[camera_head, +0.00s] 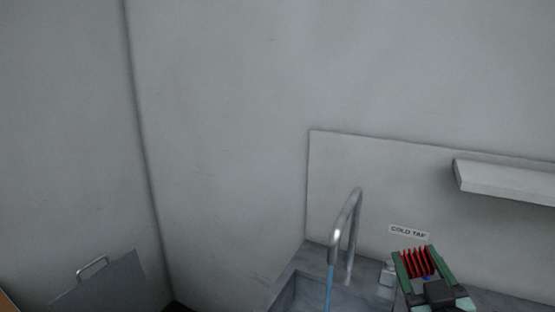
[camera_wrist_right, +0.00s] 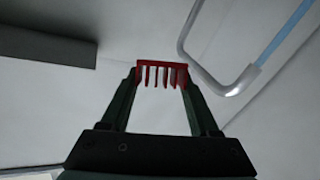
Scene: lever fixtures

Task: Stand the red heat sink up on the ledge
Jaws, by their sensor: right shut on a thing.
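The red heat sink (camera_head: 417,263) has several thin parallel fins. My right gripper (camera_head: 418,264) is shut on it, with one green finger on each side, at the lower right of the head view. In the right wrist view the heat sink (camera_wrist_right: 162,75) sits between the fingertips of my right gripper (camera_wrist_right: 162,80), fins visible. The ledge (camera_head: 505,182) is a pale shelf on the wall at the right edge of the head view, above and to the right of the heat sink and apart from it. My left gripper is not in view.
A curved metal tap (camera_head: 347,232) with a blue stream stands over a grey sink (camera_head: 300,290), left of my right gripper. A "COLD TAP" label (camera_head: 408,232) is on the wall behind. A grey panel with a handle (camera_head: 100,288) is at the lower left.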

